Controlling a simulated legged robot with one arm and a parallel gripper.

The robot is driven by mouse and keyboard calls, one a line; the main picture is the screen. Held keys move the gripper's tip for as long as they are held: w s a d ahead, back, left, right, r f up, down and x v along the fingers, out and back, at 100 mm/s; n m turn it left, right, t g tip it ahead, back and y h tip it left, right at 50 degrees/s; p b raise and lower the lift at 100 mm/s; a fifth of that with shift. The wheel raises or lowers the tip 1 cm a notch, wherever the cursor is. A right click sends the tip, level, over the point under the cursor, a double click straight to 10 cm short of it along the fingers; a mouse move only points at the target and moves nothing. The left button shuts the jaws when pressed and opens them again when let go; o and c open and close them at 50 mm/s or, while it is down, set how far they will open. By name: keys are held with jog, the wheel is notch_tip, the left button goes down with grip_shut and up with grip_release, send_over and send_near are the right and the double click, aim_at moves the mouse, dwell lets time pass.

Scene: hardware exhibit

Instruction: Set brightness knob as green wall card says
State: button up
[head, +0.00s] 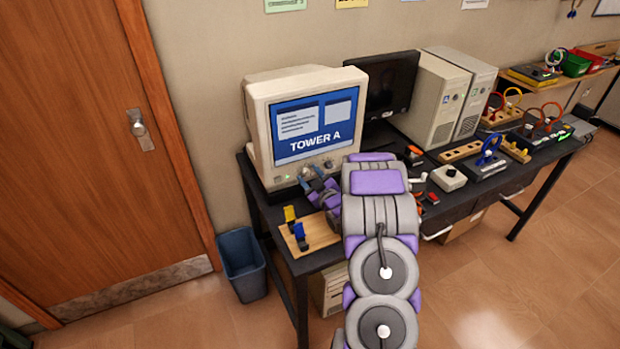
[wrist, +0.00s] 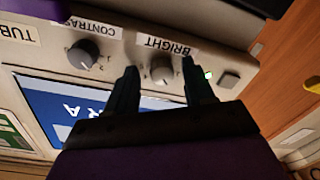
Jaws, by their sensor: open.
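A beige CRT monitor (head: 258,125) shows "TOWER A" on a blue screen. In the upside-down wrist view, the BRIGHT knob (wrist: 162,74) is a grey dial on the monitor's front panel with small marks around it. My gripper (wrist: 159,68) is open, its two dark fingers on either side of this knob; I cannot tell if they touch it. In the head view my gripper (head: 314,186) is at the monitor's lower front, partly hidden by my arm. The green wall card (head: 285,4) is cut off at the top edge and its text cannot be read.
The CONTRAST knob (wrist: 86,52) and a square button (wrist: 229,79) flank the BRIGHT knob. A wooden board (head: 309,236) with yellow and blue parts lies on the desk before the monitor. A dark monitor (head: 388,82) and beige towers (head: 436,98) stand to the right.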

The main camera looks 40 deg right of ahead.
jog(key=shift+a, duration=0.2)
jog(key=c, duration=0.4)
grip_shut()
jog(key=shift+p, duration=0.4)
jog(key=m+p, duration=0.2)
jog(key=p, duration=0.1)
jog(key=shift+r+m, duration=0.15)
jog(key=shift+m, duration=0.25)
jog(key=m+p, duration=0.4)
jog(key=m, duration=0.1)
jog(key=shift+d+f+p, duration=0.1)
jog(key=shift+f+p, duration=0.15)
jog(key=shift+p, duration=0.15)
